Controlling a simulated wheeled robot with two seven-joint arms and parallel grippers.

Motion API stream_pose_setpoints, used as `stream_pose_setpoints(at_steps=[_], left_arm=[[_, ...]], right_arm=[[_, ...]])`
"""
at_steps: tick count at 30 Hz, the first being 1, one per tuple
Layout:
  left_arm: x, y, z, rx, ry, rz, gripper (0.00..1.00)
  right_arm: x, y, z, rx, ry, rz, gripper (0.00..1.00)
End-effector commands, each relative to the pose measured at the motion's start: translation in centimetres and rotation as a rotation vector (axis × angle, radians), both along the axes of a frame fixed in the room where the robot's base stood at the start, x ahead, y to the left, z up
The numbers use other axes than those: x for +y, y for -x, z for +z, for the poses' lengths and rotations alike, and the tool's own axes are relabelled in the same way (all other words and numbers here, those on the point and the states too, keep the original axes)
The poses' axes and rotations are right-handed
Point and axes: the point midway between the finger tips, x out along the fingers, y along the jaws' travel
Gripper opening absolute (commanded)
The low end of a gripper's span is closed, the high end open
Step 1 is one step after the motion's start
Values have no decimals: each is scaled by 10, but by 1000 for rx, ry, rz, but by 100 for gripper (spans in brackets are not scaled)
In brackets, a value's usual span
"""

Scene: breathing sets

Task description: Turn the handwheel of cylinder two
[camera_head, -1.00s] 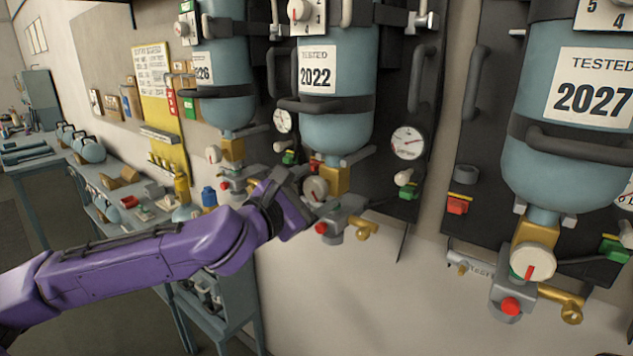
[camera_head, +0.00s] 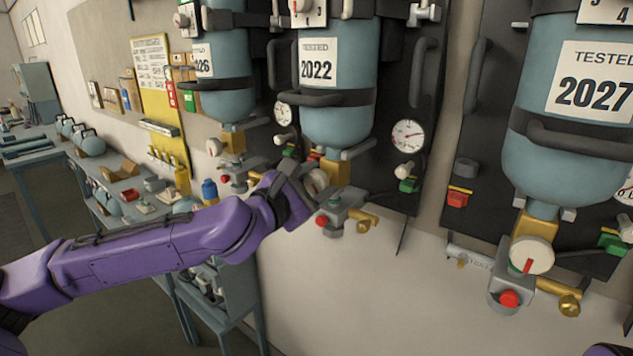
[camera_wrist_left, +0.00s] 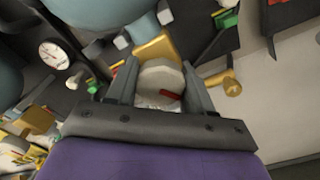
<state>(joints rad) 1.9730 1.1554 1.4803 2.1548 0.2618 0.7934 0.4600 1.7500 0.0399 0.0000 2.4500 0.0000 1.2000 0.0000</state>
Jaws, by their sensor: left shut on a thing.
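The middle cylinder (camera_head: 337,120) is pale blue, hangs upright on a dark panel and bears a "TESTED 2022" label. Its pale handwheel (camera_head: 317,181) sits on the brass valve below, partly hidden by my gripper in the head view. My left gripper (camera_head: 303,194) reaches it from the left. In the left wrist view the round handwheel (camera_wrist_left: 160,78), with a red mark on its face, lies between the two grey fingers of my gripper (camera_wrist_left: 162,92), which are shut on it. At the head view's lower right corner only a sliver of my right arm shows.
A "2027" cylinder (camera_head: 570,150) with its own pale, red-marked handwheel (camera_head: 532,256) is at the right. Another cylinder (camera_head: 228,90) hangs at the left. A pressure gauge (camera_head: 407,136) is beside the middle cylinder. A red-tipped valve block (camera_head: 338,217) sits just below the held wheel.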

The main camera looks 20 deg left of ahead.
Motion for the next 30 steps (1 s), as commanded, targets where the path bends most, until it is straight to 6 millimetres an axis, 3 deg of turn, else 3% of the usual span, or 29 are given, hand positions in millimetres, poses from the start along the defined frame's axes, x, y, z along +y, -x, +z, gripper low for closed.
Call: stream_pose_setpoints(at_steps=[30], left_arm=[[-2,1,3,-214,-571,3,21]], right_arm=[[0,0,7,0,0,0,43]])
